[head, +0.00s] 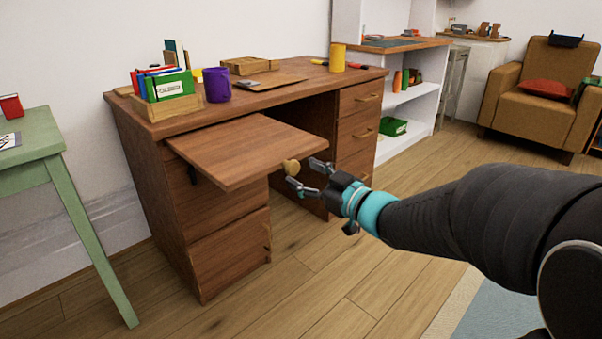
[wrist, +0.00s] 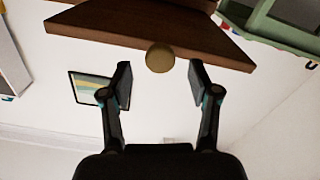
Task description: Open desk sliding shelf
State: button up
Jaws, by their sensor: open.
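The desk's sliding shelf (head: 245,147) is a brown wooden board pulled well out from under the left part of the desk top. Its round brass-coloured knob (head: 291,166) sits at its front edge. My gripper (head: 306,177) is open, just in front of the knob, with its fingers pointing toward it. In the wrist view the shelf (wrist: 150,28) spans the top, and the knob (wrist: 160,57) shows between the tips of my open gripper (wrist: 160,82). The fingers appear apart from the knob on both sides.
The desk top (head: 295,95) holds a purple cup (head: 217,85), a yellow cup (head: 337,58) and a book box (head: 165,95). A green table (head: 40,130) stands at left. Drawers (head: 230,245) lie below the shelf. The wooden floor (head: 330,270) before the desk is clear.

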jog(key=v, duration=1)
jog(key=shift+s+d, duration=0.1)
jog(key=shift+s, duration=0.05)
